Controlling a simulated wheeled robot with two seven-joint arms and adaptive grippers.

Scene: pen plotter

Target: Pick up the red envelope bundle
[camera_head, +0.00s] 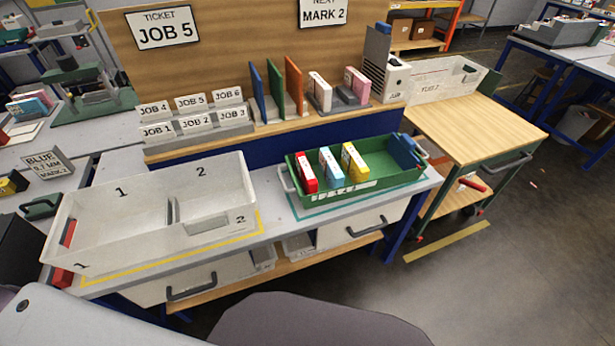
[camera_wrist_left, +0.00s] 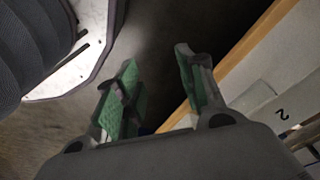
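The red envelope bundle (camera_head: 306,173) stands upright with a white label strip in the green tray (camera_head: 375,185), at its left end. A light blue bundle (camera_head: 331,168) and a yellow bundle (camera_head: 354,162) stand to its right in the same tray. My left gripper (camera_wrist_left: 157,82) shows in the left wrist view with its two green-padded fingers apart and nothing between them. It is away from the red bundle, which that view does not show. My left gripper's fingers are not seen in the head view. My right gripper is in neither view.
A white two-compartment bin (camera_head: 207,195) stands left of the green tray. Behind are job-numbered card holders (camera_head: 195,117), upright coloured dividers (camera_head: 274,88) and a ticket board (camera_head: 240,45). A wooden-topped cart (camera_head: 480,128) stands at the right. The floor in front is open.

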